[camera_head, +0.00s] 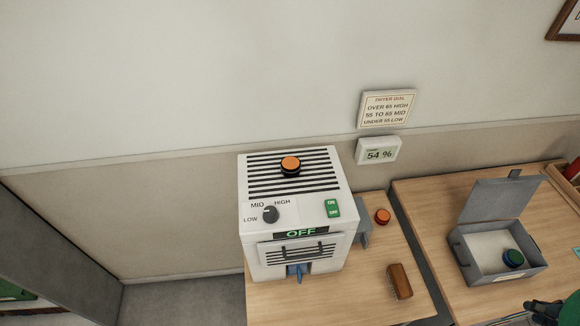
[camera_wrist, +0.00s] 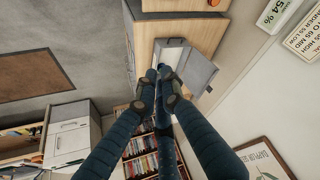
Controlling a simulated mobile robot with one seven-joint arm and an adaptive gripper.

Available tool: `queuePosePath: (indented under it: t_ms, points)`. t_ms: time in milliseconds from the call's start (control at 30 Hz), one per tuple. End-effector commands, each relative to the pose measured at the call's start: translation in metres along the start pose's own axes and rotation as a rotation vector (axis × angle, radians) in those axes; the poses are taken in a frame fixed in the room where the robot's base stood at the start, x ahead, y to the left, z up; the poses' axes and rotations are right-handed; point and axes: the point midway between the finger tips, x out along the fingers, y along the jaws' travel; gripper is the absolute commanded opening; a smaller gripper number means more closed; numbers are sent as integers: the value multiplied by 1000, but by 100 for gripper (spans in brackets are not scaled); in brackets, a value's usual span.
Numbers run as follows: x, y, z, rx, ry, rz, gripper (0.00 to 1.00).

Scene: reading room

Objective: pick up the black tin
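A small round tin with a black side and an orange top (camera_head: 290,165) stands on the white dryer (camera_head: 255,185). Another orange-topped round tin (camera_head: 382,216), with a reddish side, stands on the wooden table right of the dryer. A round tin with a green top and dark blue side (camera_head: 513,258) sits in the open grey box (camera_head: 465,262). My gripper (camera_wrist: 160,78) shows dark blue fingers converging in the wrist view, near the box's open lid (camera_wrist: 200,72); their gap is unclear. A dark part of my arm shows at the head view's lower right corner.
The dryer reads OFF, with a dial, a green switch and a blue part at its front. A brown block (camera_head: 400,281) lies on the table. A humidity display (camera_head: 378,151) reads 54 % below a dial sign (camera_head: 387,108). Bookshelves (camera_wrist: 140,160) show in the wrist view.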

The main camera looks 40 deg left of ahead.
Motion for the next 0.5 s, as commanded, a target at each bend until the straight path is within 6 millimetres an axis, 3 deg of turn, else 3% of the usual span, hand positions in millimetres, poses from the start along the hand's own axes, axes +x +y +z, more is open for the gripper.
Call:
queuePosePath:
  t_ms: [33,267,500]
  points:
    - [0,0,0,0,0,0,22]
    - [0,0,0,0,0,0,68]
    - [0,0,0,0,0,0,68]
